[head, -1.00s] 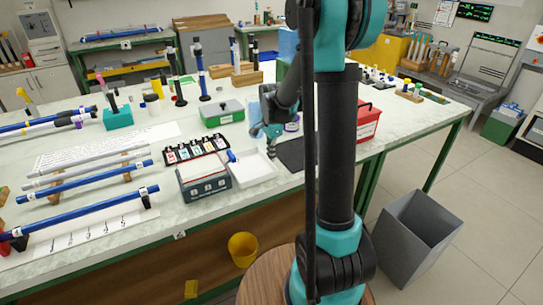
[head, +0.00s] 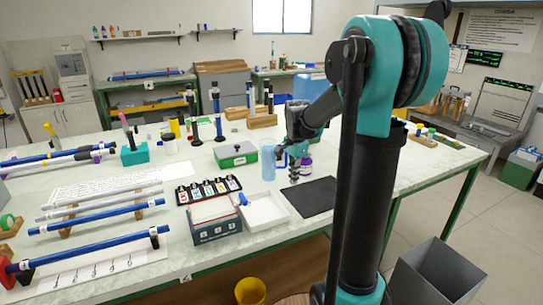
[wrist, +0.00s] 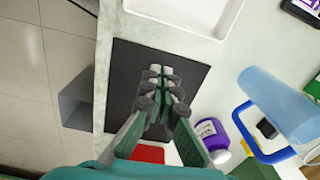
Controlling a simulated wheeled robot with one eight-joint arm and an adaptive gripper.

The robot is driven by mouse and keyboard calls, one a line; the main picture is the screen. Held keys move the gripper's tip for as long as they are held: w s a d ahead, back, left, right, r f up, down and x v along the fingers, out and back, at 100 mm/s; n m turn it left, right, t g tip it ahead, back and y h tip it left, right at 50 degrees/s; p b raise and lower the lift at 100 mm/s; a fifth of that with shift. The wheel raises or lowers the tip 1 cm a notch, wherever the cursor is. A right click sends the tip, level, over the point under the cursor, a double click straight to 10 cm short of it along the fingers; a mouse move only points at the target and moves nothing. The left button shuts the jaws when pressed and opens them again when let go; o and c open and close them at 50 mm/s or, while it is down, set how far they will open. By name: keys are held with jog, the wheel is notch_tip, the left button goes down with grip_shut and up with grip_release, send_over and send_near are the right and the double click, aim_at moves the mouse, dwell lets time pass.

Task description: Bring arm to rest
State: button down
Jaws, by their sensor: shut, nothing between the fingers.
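My gripper (head: 294,176) hangs at the end of my teal and black arm, over the worktable (head: 200,262). In the head view it shows above the back left part of a black mat (head: 310,197). In the wrist view my gripper (wrist: 160,74) points down over the same mat (wrist: 190,68). Its fingers are together with nothing between them. My upper arm covers part of the table's right side in the head view.
A purple-labelled bottle (wrist: 213,138) and a blue cylinder (wrist: 284,106) stand close right in the wrist view. A white tray (head: 264,210) lies left of the mat. A green case (head: 236,154) is behind. A grey bin (head: 437,274) stands on the floor.

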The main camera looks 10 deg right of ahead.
jog(key=s+f+n, duration=0.1)
jog(key=s+n, duration=0.1)
jog(key=s, duration=0.2)
jog(key=s+f+n+t, duration=0.1)
jog(key=s+f+n, duration=0.1)
jog(key=s, duration=0.2)
jog(key=s+f+n+t, duration=0.1)
jog(key=s+n, duration=0.2)
jog(key=s, duration=0.1)
jog(key=shift+d+f, duration=0.3)
jog(key=shift+f, duration=0.1)
jog(key=s+f+n+t, duration=0.2)
jog(key=s+f+n, duration=0.3)
jog(key=s, duration=0.5)
jog(key=shift+f+n, duration=0.35)
jog(key=shift+n, duration=0.35)
jog(key=c, duration=2.2)
grip_release()
jog(key=shift+d, duration=0.1)
